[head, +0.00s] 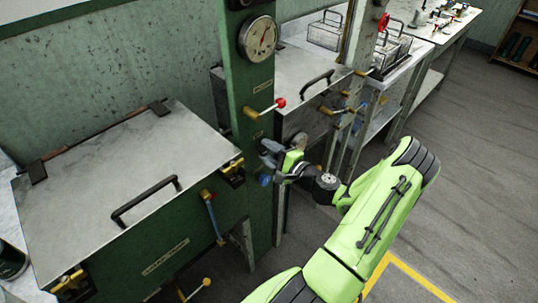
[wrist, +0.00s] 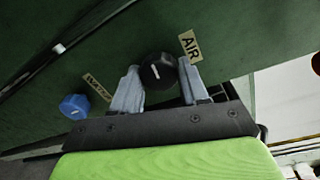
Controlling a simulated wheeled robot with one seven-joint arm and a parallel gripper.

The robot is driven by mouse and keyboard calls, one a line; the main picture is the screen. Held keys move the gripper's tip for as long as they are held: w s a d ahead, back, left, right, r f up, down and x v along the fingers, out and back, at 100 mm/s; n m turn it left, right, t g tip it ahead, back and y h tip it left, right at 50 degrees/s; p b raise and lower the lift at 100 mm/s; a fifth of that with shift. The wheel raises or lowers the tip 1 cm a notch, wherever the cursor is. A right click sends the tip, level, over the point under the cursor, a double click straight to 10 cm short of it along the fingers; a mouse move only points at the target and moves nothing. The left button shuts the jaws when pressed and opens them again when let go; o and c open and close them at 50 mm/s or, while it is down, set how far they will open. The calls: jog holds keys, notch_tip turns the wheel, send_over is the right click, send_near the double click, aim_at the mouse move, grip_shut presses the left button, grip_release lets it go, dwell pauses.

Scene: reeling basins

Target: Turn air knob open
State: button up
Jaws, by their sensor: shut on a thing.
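The air knob (wrist: 158,72) is black and round with a white pointer mark, on a green panel in the wrist view. A tan label reading AIR (wrist: 190,46) is beside it. My gripper (wrist: 157,82) is shut on the air knob, one finger on each side. In the head view my gripper (head: 270,155) reaches the front of the green column (head: 250,90), and it hides the air knob there. The white mark on the knob points roughly up and slightly left in the wrist view.
A blue knob (wrist: 75,106) with a WATER label (wrist: 97,88) is close to my gripper; it also shows in the head view (head: 265,180). A red-tipped lever (head: 268,110) and a gauge (head: 258,38) are above. A lidded basin (head: 125,190) stands left.

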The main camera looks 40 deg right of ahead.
jog(key=shift+f+n+b, duration=0.1)
jog(key=shift+n+b, duration=0.35)
jog(key=shift+n, duration=0.25)
jog(key=o, duration=1.1)
jog(key=shift+c, duration=0.2)
jog(key=shift+s, duration=0.1)
jog(key=s+r+p, duration=0.1)
jog(key=s, duration=1.4)
jog(key=shift+s+d+p, duration=0.2)
jog(key=shift+s+p, duration=0.1)
jog(key=shift+r, duration=0.1)
